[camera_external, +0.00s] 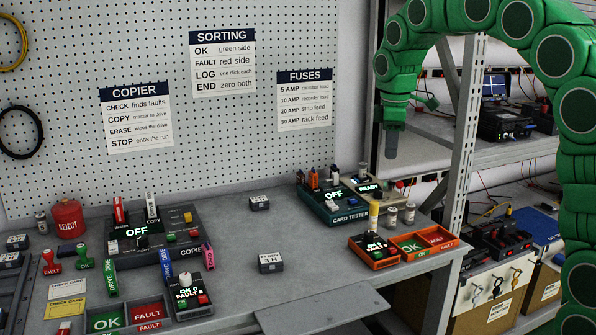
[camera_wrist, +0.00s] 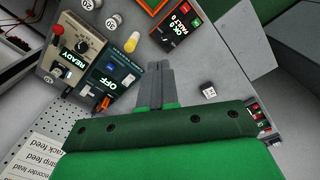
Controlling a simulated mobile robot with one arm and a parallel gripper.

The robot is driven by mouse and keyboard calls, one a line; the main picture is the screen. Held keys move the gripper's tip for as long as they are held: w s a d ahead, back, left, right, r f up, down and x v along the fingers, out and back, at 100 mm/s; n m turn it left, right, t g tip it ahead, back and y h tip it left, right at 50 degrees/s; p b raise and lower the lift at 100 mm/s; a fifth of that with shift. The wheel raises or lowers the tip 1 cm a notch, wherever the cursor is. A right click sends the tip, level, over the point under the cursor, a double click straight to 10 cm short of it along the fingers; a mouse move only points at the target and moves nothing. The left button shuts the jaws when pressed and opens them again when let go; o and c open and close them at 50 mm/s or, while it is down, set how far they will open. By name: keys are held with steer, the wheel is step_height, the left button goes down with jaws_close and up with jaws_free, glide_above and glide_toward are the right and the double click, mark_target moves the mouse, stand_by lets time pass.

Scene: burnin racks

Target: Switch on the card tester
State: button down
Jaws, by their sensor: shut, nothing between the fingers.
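The card tester (camera_external: 333,205) is a dark teal box at the back right of the bench, with its name on the front edge. Its screen reads OFF, and the same OFF screen shows in the wrist view (camera_wrist: 98,88). Small orange, white and dark parts stand along its left and back side; which one is the switch I cannot tell. My gripper (camera_external: 392,143) hangs in the air above and to the right of the tester, pointing down. In the wrist view its grey fingers (camera_wrist: 158,75) are together and hold nothing. The tester lies left of the fingers there.
A beige unit reading READY (camera_external: 369,188) adjoins the tester. An orange sorting tray (camera_external: 377,263), a yellow-topped cylinder (camera_external: 374,215) and small grey jars (camera_external: 408,212) stand in front. The copier (camera_external: 150,235) is at left. A metal shelf post (camera_external: 462,130) stands beside my arm.

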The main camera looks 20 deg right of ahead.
mark_target(330, 201)
steer(key=w+a+f+n, duration=0.2)
steer(key=w+f+n, duration=0.1)
steer(key=w, duration=0.6)
steer(key=w+a+f+n+t, duration=0.1)
steer(key=w+a+f+n, duration=0.1)
steer(key=w, duration=0.8)
steer(key=shift+w+a+f+n, duration=0.15)
steer(key=shift+w+f+n, duration=0.1)
steer(key=shift+f+n, duration=0.5)
steer(key=shift+r, duration=0.15)
steer(key=f, duration=0.4)
steer(key=w+f, duration=0.1)
steer(key=f, duration=0.4)
steer(key=w+f, duration=0.1)
steer(key=f, duration=0.4)
steer(key=shift+w+f, duration=0.1)
steer(key=shift+w, duration=0.05)
steer(key=shift+f+g, duration=0.1)
steer(key=shift+g, duration=0.2)
steer(key=shift+s, duration=0.2)
